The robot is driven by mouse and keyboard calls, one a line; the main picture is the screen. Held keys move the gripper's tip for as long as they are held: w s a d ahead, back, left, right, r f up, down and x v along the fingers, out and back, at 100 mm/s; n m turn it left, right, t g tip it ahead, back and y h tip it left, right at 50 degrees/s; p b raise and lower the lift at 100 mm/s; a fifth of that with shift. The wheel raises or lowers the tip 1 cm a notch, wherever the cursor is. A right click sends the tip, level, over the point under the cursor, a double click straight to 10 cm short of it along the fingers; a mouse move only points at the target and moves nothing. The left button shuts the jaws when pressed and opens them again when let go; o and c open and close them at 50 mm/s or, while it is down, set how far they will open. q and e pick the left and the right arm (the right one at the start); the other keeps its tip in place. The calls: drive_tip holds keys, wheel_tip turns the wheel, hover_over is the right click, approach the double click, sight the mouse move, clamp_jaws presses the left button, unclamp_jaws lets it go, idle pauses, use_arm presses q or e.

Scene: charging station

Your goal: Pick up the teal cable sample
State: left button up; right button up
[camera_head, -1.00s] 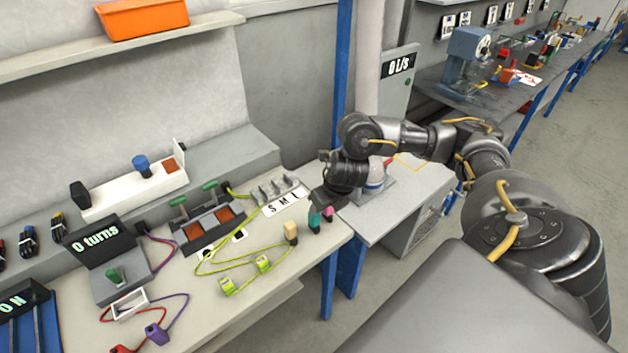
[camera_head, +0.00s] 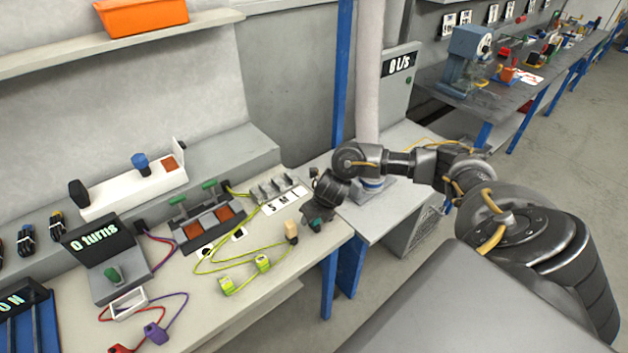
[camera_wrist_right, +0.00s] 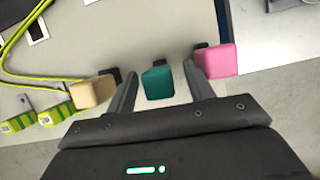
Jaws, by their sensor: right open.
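The teal cable sample (camera_wrist_right: 158,83) stands on the table between the two open fingers of my right gripper (camera_wrist_right: 163,85) in the right wrist view. There is a gap between the sample and each finger. In the head view the teal sample (camera_head: 316,222) shows just below my right gripper (camera_head: 322,212), partly covered by it. A pink sample (camera_wrist_right: 214,61) is just outside the right finger, and a beige sample (camera_wrist_right: 93,92) is outside the left finger. My left gripper is not in view.
Yellow-green cables with connectors (camera_head: 228,285) lie left of the gripper. The S M L label strip (camera_head: 285,200) and a grey holder (camera_head: 272,186) are behind. The table's front edge is close to the samples. A grey cabinet (camera_head: 408,215) stands to the right.

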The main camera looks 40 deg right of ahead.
drive_tip(key=shift+w+f, duration=0.15)
drive_tip(key=shift+f, duration=0.15)
drive_tip(key=shift+c, duration=0.4)
drive_tip(key=c, duration=0.9)
drive_tip(key=shift+c, duration=0.3)
drive_tip(key=shift+r, duration=0.1)
